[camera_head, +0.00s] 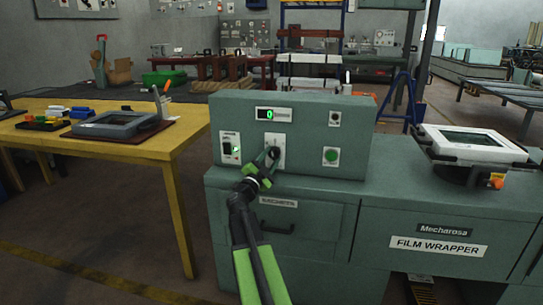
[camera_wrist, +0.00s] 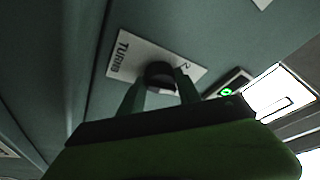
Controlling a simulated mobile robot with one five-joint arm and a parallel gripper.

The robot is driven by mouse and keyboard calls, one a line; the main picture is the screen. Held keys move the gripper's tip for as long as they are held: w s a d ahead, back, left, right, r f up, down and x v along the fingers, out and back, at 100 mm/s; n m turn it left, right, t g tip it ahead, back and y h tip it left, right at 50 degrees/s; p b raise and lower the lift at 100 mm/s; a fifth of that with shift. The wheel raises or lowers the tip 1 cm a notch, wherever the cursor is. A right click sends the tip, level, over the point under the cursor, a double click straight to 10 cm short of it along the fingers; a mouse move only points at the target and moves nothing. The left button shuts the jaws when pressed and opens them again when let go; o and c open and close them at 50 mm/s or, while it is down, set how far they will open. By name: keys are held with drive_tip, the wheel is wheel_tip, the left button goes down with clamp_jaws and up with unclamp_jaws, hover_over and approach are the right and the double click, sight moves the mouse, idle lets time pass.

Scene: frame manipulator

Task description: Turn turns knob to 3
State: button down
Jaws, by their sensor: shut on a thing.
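The turns knob (camera_wrist: 160,75) is a dark round knob on a white plate (camera_wrist: 128,57) marked "TURNS" in the wrist view. My gripper (camera_wrist: 160,92) has a finger on each side of the knob and is shut on it. In the head view my gripper (camera_head: 268,158) reaches the front of the grey-green control box (camera_head: 345,120), at the white knob plate (camera_head: 279,141). The gripper covers most of the knob there. The green display (camera_head: 270,114) above reads 0. The knob's pointer setting cannot be made out.
A small dark knob (camera_head: 335,118) sits at upper right. The box stands on a cabinet labelled "FILM WRAPPER" (camera_head: 437,246). A yellow table (camera_head: 150,148) is at left.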

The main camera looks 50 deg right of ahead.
drive_tip(key=shift+w+a+r+m+g+p, duration=0.15)
drive_tip(key=shift+m+g+p, duration=0.3)
drive_tip(key=shift+m, duration=0.55)
drive_tip(key=c, duration=1)
unclamp_jaws()
drive_tip(key=shift+w, duration=0.1)
drive_tip(key=shift+c, duration=0.2)
drive_tip(key=shift+o, duration=1)
drive_tip(key=b+v, duration=0.4)
drive_tip(key=v, duration=1.3)
drive_tip(key=shift+a, duration=0.25)
